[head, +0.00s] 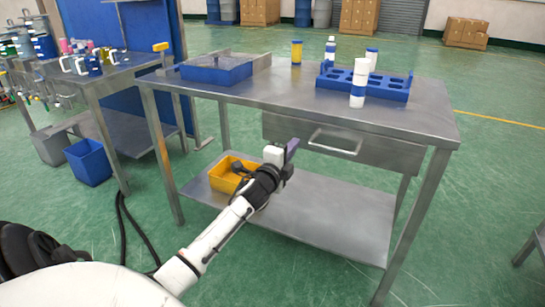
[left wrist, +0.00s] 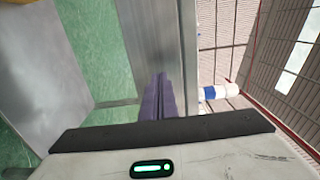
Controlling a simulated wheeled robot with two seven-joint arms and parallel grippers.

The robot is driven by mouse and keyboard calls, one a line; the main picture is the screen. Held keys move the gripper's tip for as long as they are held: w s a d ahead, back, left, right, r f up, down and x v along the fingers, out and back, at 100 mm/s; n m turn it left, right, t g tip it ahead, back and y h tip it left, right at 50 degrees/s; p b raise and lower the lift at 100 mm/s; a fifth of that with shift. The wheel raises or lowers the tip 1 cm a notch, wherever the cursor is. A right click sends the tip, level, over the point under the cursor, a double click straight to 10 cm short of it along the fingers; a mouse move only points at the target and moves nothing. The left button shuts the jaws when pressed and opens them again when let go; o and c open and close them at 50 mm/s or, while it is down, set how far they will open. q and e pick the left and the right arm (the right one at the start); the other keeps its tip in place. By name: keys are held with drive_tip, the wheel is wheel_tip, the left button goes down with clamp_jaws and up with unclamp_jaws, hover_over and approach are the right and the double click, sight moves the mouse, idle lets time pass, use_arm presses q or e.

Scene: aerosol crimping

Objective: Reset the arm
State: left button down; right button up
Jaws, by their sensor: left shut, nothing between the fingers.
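My left gripper (head: 292,146) is in front of the steel table, below the level of its top and near the drawer. Its purple fingers are together with nothing between them; they also show in the left wrist view (left wrist: 158,98). My left arm reaches in from the lower left in the head view. My right gripper is not in view. On the steel table (head: 260,100), a white and blue can (head: 358,92) stands at the front of a blue rack (head: 395,88). That can appears to show in the left wrist view (left wrist: 215,92) too.
A blue tray (head: 217,72) sits on the left of the table, with a yellow can (head: 296,52) and a white bottle (head: 330,50) at the back. The drawer handle (head: 335,142) sticks out near my gripper. A yellow bin (head: 218,180) is on the lower shelf.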

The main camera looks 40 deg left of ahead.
use_arm(q)
drive_tip(key=v, duration=0.8)
drive_tip(key=shift+f+p, duration=0.15)
drive_tip(key=shift+p, duration=0.25)
drive_tip(key=shift+d, duration=0.15)
drive_tip(key=s+d+f+n+g+h+p, duration=0.45)
drive_tip(key=s+d+f, duration=0.45)
drive_tip(key=d+f, duration=0.35)
drive_tip(key=s+d+f+n+g+h+p, duration=0.1)
drive_tip(key=s+d+f+n+g+h, duration=0.1)
drive_tip(key=s+d, duration=0.6)
drive_tip(key=s+d+f+n+g+h+p, duration=0.2)
drive_tip(key=s+d+f+n, duration=0.2)
drive_tip(key=s+d, duration=0.5)
drive_tip(key=shift+s+d+f+n, duration=0.35)
drive_tip(key=shift+d+n, duration=0.3)
drive_tip(key=shift+d, duration=0.35)
